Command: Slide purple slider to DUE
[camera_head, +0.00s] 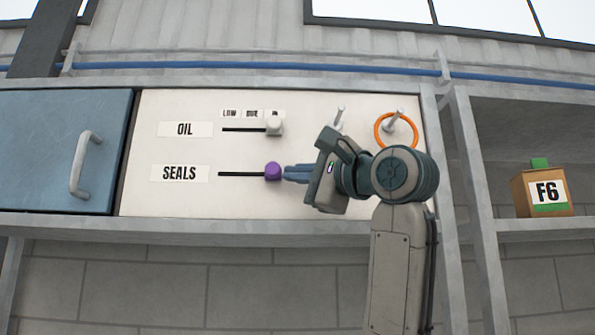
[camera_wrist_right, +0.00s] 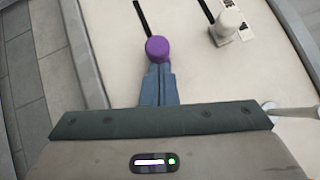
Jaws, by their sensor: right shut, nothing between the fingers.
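The purple slider (camera_head: 273,171) is a round knob at the right end of the dark slot in the SEALS row (camera_head: 180,173) on the white panel. It also shows in the wrist view (camera_wrist_right: 158,49). The labels LOW, DUE and a partly hidden third one (camera_head: 252,114) sit above the OIL row; the DUE label lies left of the knob. My right gripper (camera_head: 288,173) is shut and empty, its blue fingertips at the right side of the purple knob, touching or nearly so. It shows in the wrist view (camera_wrist_right: 158,70). My left gripper is not in view.
A white slider (camera_head: 274,126) sits at the right end of the OIL slot just above. Two pegs stick out to the right, one with an orange ring (camera_head: 378,130). A blue door (camera_head: 60,150) is at left; an F6 box (camera_head: 543,192) stands on the right shelf.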

